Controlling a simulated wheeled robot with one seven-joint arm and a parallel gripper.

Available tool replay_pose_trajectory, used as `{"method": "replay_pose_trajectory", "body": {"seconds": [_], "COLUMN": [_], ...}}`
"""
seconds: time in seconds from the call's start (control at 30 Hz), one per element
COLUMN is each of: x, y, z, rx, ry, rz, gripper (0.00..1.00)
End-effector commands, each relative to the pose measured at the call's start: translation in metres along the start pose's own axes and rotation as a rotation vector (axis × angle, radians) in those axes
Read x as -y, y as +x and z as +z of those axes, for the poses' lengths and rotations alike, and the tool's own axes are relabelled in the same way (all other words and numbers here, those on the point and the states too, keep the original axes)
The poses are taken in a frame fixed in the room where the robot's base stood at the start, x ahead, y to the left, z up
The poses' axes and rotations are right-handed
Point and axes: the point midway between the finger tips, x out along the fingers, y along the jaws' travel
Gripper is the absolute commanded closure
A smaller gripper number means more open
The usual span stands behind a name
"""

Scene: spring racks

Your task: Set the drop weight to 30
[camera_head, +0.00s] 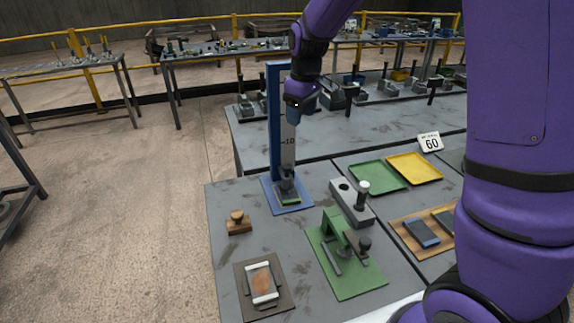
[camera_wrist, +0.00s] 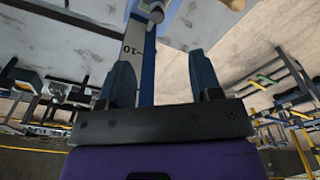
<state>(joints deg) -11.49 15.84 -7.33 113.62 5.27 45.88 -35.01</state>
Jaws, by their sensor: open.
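The drop-weight tower (camera_head: 274,120) is an upright blue column on a blue base plate, with a pale scale strip (camera_head: 288,150) reading 10 partway up. The dark weight (camera_head: 286,184) sits low on the tower, just over a green block on the base. In the wrist view the scale strip (camera_wrist: 132,60) runs upside down behind the fingers, and a grey rounded part shows at the top edge. My gripper (camera_wrist: 162,75) is open and empty, its two dark fingers apart. In the head view it is near the tower's upper part, and its fingertips are hard to make out.
A green fixture (camera_head: 350,275), a grey block with a white-topped knob (camera_head: 352,203), a wooden stamp (camera_head: 238,222) and a framed sample (camera_head: 262,284) stand around the tower. Green (camera_head: 377,176) and yellow (camera_head: 414,168) trays and a sign reading 60 (camera_head: 431,142) are to the right.

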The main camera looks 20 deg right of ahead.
Motion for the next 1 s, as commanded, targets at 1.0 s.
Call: {"method": "replay_pose_trajectory", "body": {"seconds": [1.0], "x": [-0.014], "y": [0.163], "z": [-0.042], "rx": [0.091], "ry": [-0.157], "rz": [-0.026], "gripper": [0.42]}}
